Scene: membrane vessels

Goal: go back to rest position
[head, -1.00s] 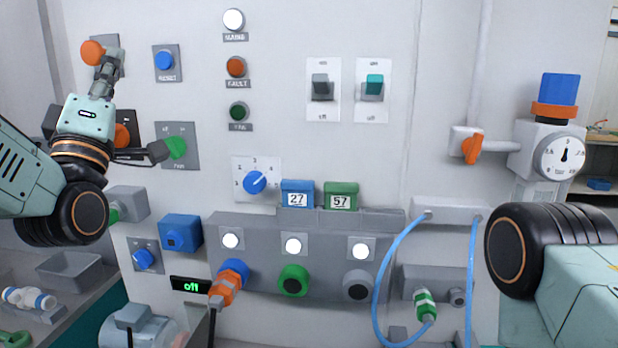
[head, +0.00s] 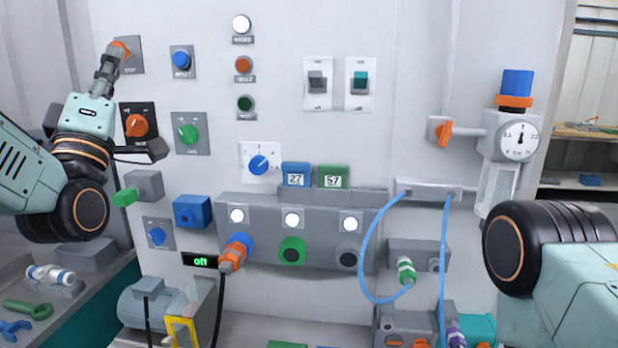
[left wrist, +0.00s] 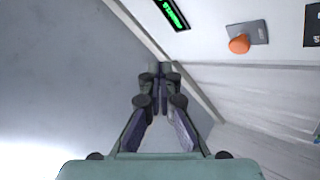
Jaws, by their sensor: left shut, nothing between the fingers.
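My left gripper (head: 107,72) points up in front of the panel's upper left in the head view. Its fingers are together and empty. Its tip overlaps the orange stop button (head: 121,49) in the picture; I cannot tell the gap between them. In the left wrist view the closed fingers (left wrist: 161,72) have a plain grey surface behind them. An orange button (left wrist: 239,44) and a green display (left wrist: 171,13) lie beyond them. My right arm enters at the lower right of the head view; its gripper is out of the picture.
The wall panel (head: 420,150) carries switches, knobs, lamps and sockets. Blue hoses (head: 365,245) loop at its right, below a pressure gauge (head: 519,141). A bench (head: 100,285) with loose tools is at lower left. A shelf (head: 585,187) stands beyond the panel's right edge.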

